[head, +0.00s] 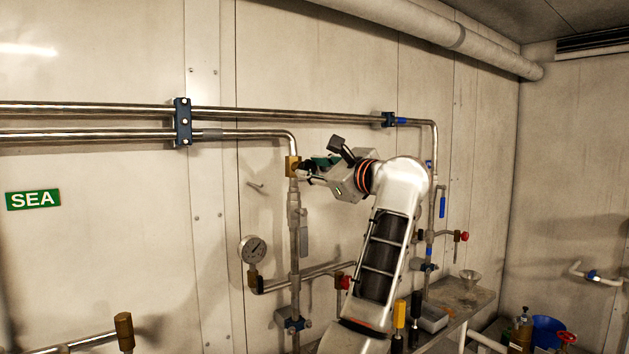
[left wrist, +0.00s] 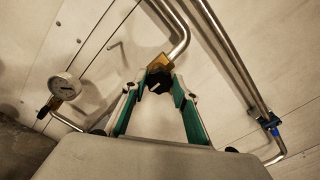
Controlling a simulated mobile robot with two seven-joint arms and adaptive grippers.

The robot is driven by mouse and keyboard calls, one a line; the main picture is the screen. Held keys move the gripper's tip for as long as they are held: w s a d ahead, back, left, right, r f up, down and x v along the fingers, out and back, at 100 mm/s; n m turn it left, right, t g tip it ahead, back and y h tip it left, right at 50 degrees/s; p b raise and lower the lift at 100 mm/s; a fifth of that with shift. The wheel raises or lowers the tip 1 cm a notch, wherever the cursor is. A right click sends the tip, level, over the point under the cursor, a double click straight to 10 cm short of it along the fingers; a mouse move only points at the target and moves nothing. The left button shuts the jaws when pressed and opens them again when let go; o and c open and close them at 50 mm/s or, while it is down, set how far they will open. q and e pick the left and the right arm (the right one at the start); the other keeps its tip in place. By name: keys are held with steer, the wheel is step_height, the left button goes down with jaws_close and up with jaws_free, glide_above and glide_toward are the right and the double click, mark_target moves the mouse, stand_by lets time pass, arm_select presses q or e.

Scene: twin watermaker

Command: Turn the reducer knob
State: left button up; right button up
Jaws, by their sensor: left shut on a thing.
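The reducer is a brass body (head: 291,166) on the vertical pipe below the bend of the lower wall pipe. The brass body also shows in the left wrist view (left wrist: 160,63). Its black reducer knob (left wrist: 159,82) faces my left wrist camera and sits between the fingertips. My left gripper (head: 306,170) reaches it from the right in the head view, shut on the knob. In the left wrist view its green-padded fingers (left wrist: 158,92) close in from both sides. The knob is mostly hidden by the fingers in the head view. My right gripper is not in view.
A pressure gauge (head: 253,249) stands on a side pipe lower left of the reducer. A grey handle (head: 304,232) hangs just below it. Two long pipes (head: 90,107) run along the wall above. A bench (head: 466,300) stands at lower right.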

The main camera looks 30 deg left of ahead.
arm_select(q)
steer(key=n+b, duration=0.2)
steer(key=n, duration=0.1)
steer(key=n+b, duration=0.1)
steer(key=shift+f+n, duration=0.25)
steer(key=shift+n, duration=0.05)
steer(key=shift+n+b, duration=0.4)
steer(key=shift+n, duration=0.1)
steer(key=n+b, duration=0.1)
steer(key=n, duration=0.1)
steer(key=shift+n+b, duration=0.8)
steer(key=shift+n, duration=0.4)
steer(key=shift+s+r+n, duration=0.1)
steer(key=shift+r+n, duration=0.05)
steer(key=shift+n, duration=0.25)
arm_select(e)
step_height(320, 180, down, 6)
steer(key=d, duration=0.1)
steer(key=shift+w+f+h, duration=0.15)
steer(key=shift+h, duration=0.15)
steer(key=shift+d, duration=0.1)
arm_select(q)
steer(key=shift+b, duration=0.3)
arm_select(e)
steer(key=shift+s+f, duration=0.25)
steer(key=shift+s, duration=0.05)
